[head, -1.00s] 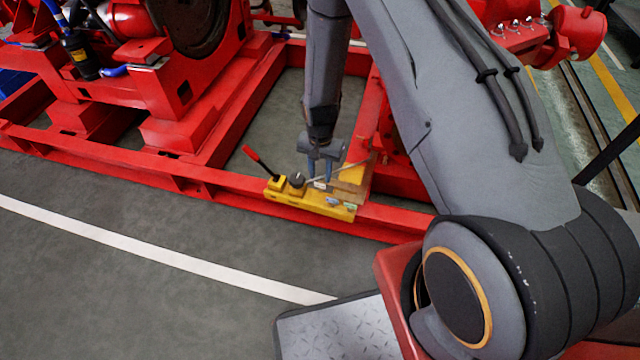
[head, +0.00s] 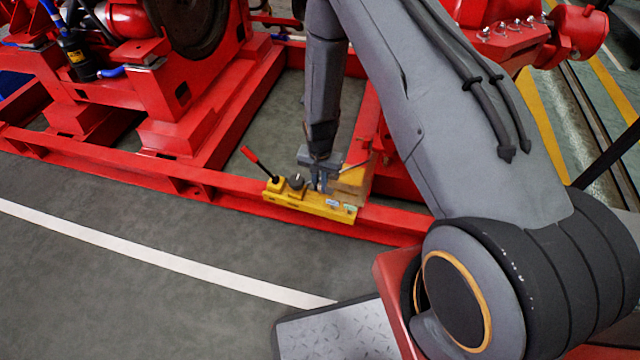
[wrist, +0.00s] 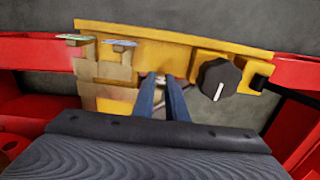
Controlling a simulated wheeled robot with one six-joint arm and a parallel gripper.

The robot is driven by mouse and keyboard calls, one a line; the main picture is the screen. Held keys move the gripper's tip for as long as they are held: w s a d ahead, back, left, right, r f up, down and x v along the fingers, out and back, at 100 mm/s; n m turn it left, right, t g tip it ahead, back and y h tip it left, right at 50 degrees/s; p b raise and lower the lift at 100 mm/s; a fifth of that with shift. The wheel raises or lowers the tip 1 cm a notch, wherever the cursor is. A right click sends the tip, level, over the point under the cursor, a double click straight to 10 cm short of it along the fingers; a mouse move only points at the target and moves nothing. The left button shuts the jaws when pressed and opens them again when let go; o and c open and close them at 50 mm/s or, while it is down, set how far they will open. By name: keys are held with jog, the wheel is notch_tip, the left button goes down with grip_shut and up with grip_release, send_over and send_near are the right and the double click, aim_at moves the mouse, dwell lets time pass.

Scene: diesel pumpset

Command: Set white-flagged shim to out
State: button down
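A yellow fixture (head: 300,203) lies on the red frame rail, and also shows in the wrist view (wrist: 190,46). It carries a row of shims by tan blocks (wrist: 104,71). A light blue flag (wrist: 122,43) and a green flag (wrist: 75,38) stand out at the left of the row in the wrist view. My gripper (wrist: 160,82) is low over the row, its two blue fingers apart, to the right of these flags. A small pale piece, possibly the white flag, shows between the fingertips; the fingers hide most of it. Contact with it cannot be seen.
A black knob (wrist: 216,80) with a white mark stands close right of my fingers in the wrist view. A red-handled lever (head: 257,162) rises at the fixture's left end. The grey floor in front is clear.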

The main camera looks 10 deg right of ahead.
aim_at(316, 202)
jog(key=s+a+p, duration=0.2)
jog(key=s, duration=0.1)
jog(key=shift+s+a, duration=0.1)
jog(key=shift+s, duration=0.2)
jog(key=c, duration=1.8)
grip_release()
jog(key=shift+o, duration=0.2)
jog(key=shift+w, duration=0.1)
notch_tip(316, 202, up, 8)
jog(key=p, duration=0.2)
